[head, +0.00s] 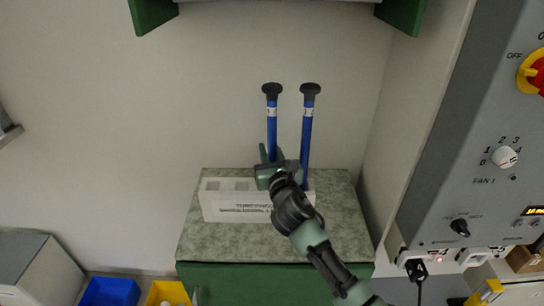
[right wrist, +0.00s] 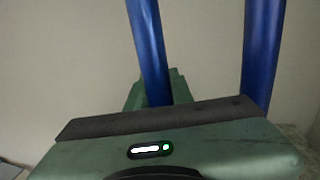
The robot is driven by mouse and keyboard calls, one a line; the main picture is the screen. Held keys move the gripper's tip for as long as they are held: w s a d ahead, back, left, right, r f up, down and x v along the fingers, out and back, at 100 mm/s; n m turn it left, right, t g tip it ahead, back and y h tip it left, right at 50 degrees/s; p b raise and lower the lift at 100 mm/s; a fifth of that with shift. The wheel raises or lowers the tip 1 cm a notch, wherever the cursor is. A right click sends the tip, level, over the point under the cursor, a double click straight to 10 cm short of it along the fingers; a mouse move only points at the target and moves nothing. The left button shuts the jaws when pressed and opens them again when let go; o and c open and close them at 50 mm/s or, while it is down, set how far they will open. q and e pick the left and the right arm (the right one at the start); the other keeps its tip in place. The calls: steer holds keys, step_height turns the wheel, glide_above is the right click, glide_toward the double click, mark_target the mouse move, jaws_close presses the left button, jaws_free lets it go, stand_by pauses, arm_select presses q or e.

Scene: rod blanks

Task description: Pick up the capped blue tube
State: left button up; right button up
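Two blue tubes with black caps and white labels stand in a white block (head: 213,208) in the head view. They are the left tube (head: 272,125) and the right tube (head: 307,135). My right gripper (head: 271,154) is at the lower part of the left tube. In the right wrist view, its green fingers (right wrist: 157,90) lie close against both sides of the left tube (right wrist: 147,45) and look shut on it. The right tube (right wrist: 262,50) stands apart, beside the gripper. The left tube's lower end is hidden behind my gripper. My left gripper is not in view.
The block has empty square holes on its left and stands on a speckled green worktop (head: 235,240). A grey control panel (head: 475,140) rises at the right. A blue bin (head: 110,292) and a yellow bin (head: 166,293) are at lower left. A shelf hangs above.

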mark_target(269, 115)
jaws_close()
steer(key=shift+r, duration=0.1)
steer(key=shift+s+r, duration=0.15)
steer(key=shift+r, duration=0.1)
steer(key=r, duration=1)
steer(key=shift+s+r, duration=0.35)
steer(key=shift+r, duration=0.05)
steer(key=s+a+b+v, duration=0.1)
steer(key=a+b+v, duration=0.2)
steer(key=v, duration=1.5)
steer(key=shift+s+a, duration=0.25)
steer(key=shift+a, duration=0.25)
steer(key=shift+r, duration=0.1)
